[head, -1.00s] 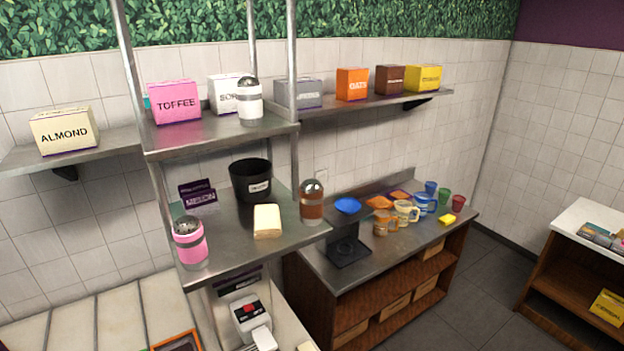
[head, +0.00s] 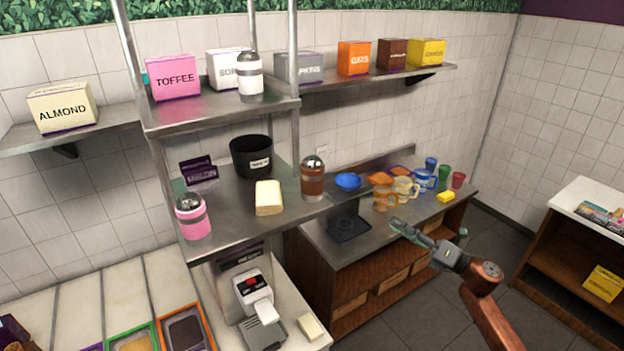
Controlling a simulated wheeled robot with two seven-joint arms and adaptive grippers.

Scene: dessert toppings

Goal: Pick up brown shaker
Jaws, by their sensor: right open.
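The brown shaker (head: 313,180) has a silver domed top and a pale band. It stands upright at the right front corner of the middle metal shelf (head: 235,208). My right gripper (head: 397,226) is in front of the counter, to the right of the shaker and lower in the picture. It is open, with nothing seen between its fingers, and clearly apart from the shaker. Its arm comes in from the lower right. My left gripper is not in view.
On the same shelf are a pink shaker (head: 192,217), a black bucket (head: 251,157) and a cream block (head: 268,198). A white shaker (head: 250,78) stands on the shelf above. Metal posts flank the shelves. The counter (head: 325,236) on the right holds cups and bowls.

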